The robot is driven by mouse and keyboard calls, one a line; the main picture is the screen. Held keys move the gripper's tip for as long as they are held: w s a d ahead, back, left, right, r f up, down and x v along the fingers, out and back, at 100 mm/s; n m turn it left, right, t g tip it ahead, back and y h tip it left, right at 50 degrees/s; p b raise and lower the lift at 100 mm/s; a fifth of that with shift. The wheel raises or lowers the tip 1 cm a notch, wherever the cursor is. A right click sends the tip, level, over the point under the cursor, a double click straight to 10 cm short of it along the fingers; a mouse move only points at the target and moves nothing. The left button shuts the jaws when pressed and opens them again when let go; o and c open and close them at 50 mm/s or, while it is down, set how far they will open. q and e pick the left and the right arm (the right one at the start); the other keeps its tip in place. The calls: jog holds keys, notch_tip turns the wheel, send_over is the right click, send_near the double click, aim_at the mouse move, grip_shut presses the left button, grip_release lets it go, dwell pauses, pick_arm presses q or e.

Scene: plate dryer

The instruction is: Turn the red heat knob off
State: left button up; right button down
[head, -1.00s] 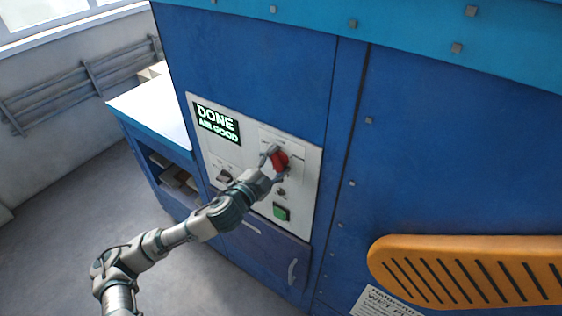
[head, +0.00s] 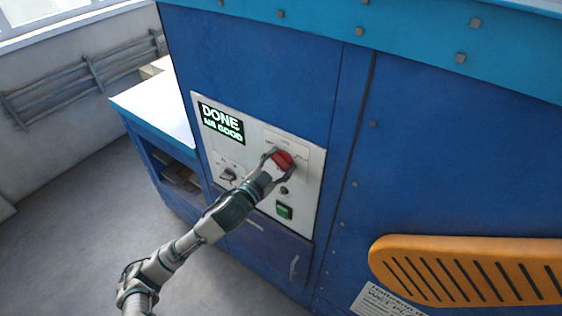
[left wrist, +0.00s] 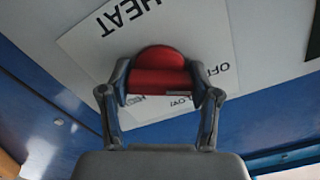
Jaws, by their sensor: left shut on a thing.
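The red heat knob (head: 284,160) is on the pale control panel (head: 214,150) of the blue dryer. The knob's pointer direction cannot be told clearly. The display (head: 221,123) reads DONE with a second line ending in GOOD. My right gripper is not in view.
A green button (head: 284,211) and a small dark knob (head: 283,190) are below the red knob. A dark switch (head: 228,174) is to its left. An orange slotted panel (head: 470,268) is at the right. A white-topped counter (head: 158,108) stands at the left.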

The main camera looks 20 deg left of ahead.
pick_arm(q)
jog(key=shift+f, duration=0.55)
jog(key=o, duration=1.2)
jog(key=shift+c, duration=0.2)
jog(key=shift+a+r, duration=0.1)
jog(key=shift+r, duration=0.1)
jog(key=shift+a+r, duration=0.1)
jog(key=v, duration=0.7)
jog(key=shift+s+a, duration=0.15)
